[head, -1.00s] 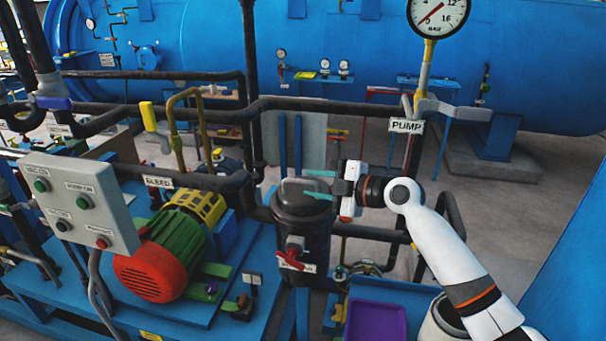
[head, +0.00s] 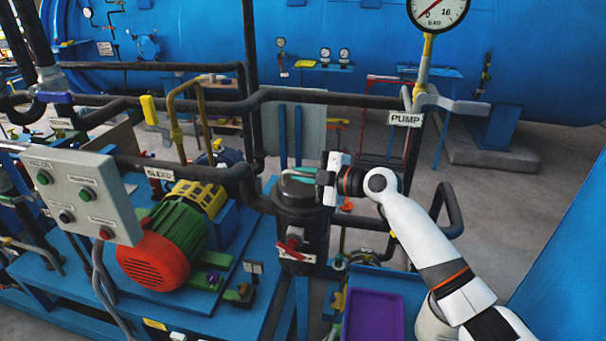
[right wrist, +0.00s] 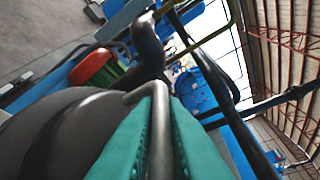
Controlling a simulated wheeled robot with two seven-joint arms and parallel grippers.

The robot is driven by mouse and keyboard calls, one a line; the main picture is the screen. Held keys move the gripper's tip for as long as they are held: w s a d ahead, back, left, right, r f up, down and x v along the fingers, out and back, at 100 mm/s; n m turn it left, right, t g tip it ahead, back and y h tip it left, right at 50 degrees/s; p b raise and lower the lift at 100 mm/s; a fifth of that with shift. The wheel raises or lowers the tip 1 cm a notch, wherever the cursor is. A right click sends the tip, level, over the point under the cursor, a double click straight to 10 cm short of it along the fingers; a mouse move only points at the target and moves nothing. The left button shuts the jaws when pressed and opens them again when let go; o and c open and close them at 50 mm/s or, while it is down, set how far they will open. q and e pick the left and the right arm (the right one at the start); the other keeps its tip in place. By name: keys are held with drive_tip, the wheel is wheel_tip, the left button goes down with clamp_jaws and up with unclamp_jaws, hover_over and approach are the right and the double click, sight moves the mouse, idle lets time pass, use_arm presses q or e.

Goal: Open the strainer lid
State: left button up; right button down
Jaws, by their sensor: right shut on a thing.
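The strainer is a dark upright cylinder (head: 302,225) right of the motor in the head view. Its dark lid (head: 297,190) is on top and looks closed. My right gripper (head: 305,175) is at the lid's top, coming from the right. In the right wrist view its teal fingers (right wrist: 161,140) are shut on a grey metal bar, the lid handle (right wrist: 140,93). The dark rounded lid (right wrist: 60,130) fills the lower left of that view. The fingers hide part of the handle in the head view. My left gripper is not in view.
A red valve handle (head: 291,252) is on the strainer's front. A purple tray (head: 374,318) lies below right. A red and green motor (head: 165,248) and a grey control box (head: 83,197) stand left. Dark pipes run behind, with a PUMP sign (head: 405,119).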

drive_tip(key=shift+w+d+r+m+b, duration=0.15)
drive_tip(key=shift+w+r+m+b, duration=0.25)
drive_tip(key=shift+r+b, duration=0.2)
drive_tip(key=w+r+m+g+b, duration=0.1)
drive_tip(key=w+d+r+m+g+b, duration=0.1)
drive_tip(key=w+r, duration=0.1)
drive_tip(key=shift+w+r+m, duration=0.1)
drive_tip(key=shift+r+m, duration=0.05)
drive_tip(key=shift+m, duration=0.15)
drive_tip(key=shift+w+d+r+m+g, duration=0.2)
drive_tip(key=shift+w+r+m+g, duration=0.2)
drive_tip(key=shift+w, duration=0.2)
drive_tip(key=shift+w+d+r+m+g, duration=0.2)
drive_tip(key=shift+w+r+m+g, duration=0.15)
drive_tip(key=shift+w, duration=0.25)
drive_tip(key=shift+f, duration=0.1)
drive_tip(key=c, duration=1.5)
unclamp_jaws()
